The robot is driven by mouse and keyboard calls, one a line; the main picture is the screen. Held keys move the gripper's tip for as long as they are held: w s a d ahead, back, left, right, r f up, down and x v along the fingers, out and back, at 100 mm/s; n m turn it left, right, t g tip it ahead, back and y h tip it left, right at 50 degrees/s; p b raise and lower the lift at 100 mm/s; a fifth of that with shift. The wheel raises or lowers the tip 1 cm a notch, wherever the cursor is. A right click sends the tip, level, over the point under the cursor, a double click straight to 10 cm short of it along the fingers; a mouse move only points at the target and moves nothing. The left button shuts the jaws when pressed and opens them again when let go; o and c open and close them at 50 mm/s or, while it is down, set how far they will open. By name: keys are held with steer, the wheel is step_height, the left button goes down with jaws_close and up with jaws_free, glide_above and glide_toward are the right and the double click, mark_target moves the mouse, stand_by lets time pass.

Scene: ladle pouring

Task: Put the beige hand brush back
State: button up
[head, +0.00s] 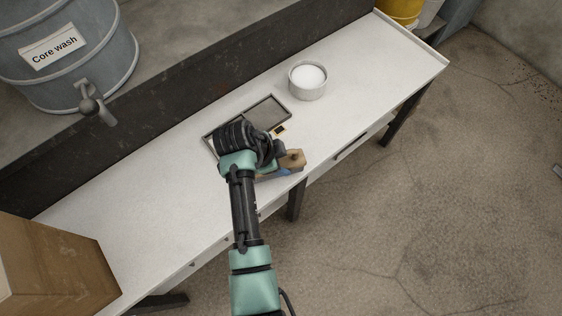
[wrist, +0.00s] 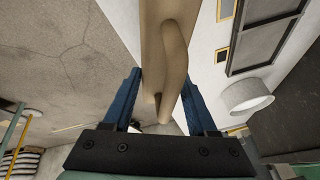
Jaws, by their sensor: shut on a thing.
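The beige hand brush (head: 292,159) is in my gripper (head: 281,164), over the front edge of the white workbench. In the wrist view the brush (wrist: 166,40) runs up from between the blue fingers of my gripper (wrist: 160,85), which are shut on it. Its far end passes out of the top of that view. My arm hides part of the brush in the head view. A dark-framed shallow tray (head: 267,110) lies on the bench behind my gripper, partly covered by my wrist; it also shows in the wrist view (wrist: 268,38).
A round white pot (head: 307,82) with white contents stands right of the tray. A grey "Core wash" drum (head: 68,50) with a tap is at the upper left. A cardboard box (head: 50,265) is at the lower left. The bench's right part (head: 385,60) is clear.

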steer(key=shift+f, duration=0.8)
steer(key=shift+f, duration=0.1)
steer(key=o, duration=1.2)
steer(key=shift+r, duration=0.25)
steer(key=p+v, duration=0.2)
steer(key=v, duration=0.9)
steer(key=shift+s+a+r, duration=0.15)
steer(key=shift+a+r, duration=0.1)
steer(key=shift+r, duration=0.05)
